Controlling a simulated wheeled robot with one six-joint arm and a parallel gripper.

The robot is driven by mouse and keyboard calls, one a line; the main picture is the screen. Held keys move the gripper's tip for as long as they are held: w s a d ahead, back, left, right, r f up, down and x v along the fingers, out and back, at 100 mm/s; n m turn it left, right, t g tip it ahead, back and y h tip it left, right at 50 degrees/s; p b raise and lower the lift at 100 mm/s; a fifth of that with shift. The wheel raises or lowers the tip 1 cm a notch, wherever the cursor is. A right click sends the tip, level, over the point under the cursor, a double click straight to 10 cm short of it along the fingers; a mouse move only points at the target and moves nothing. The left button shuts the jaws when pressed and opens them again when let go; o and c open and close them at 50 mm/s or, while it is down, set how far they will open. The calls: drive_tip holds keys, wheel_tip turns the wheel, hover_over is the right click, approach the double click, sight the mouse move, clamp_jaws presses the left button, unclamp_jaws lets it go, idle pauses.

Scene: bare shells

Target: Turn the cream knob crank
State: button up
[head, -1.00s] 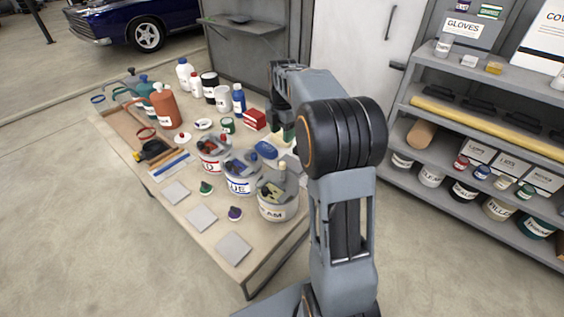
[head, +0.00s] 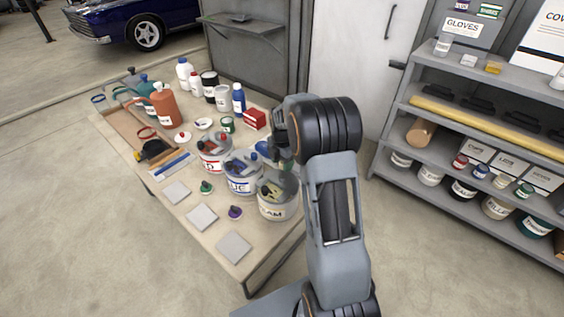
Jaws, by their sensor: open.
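The cream can (head: 279,210), whose visible label letters read "AM", stands at the near right of the workbench. A grey fitting (head: 285,181) rises from its open top, and pale cream shows inside. The cream knob itself is too small and partly hidden to make out. My gripper (head: 283,165) points down just above and behind this can, its fingers dark against the bench. It is open. I cannot tell whether the fingers touch the fitting. The blue can (head: 238,186) and the red can (head: 211,166), with similar tops, stand to the left.
Grey square pads (head: 235,248) lie along the near bench edge, with small green (head: 206,187) and purple (head: 235,212) items beside them. A red box (head: 254,120) and several bottles stand farther back. A loaded shelf (head: 470,160) is to the right.

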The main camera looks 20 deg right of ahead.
drive_tip(key=shift+f, duration=0.25)
drive_tip(key=shift+c, duration=0.4)
drive_tip(key=c, duration=0.8)
drive_tip(key=shift+c, duration=0.3)
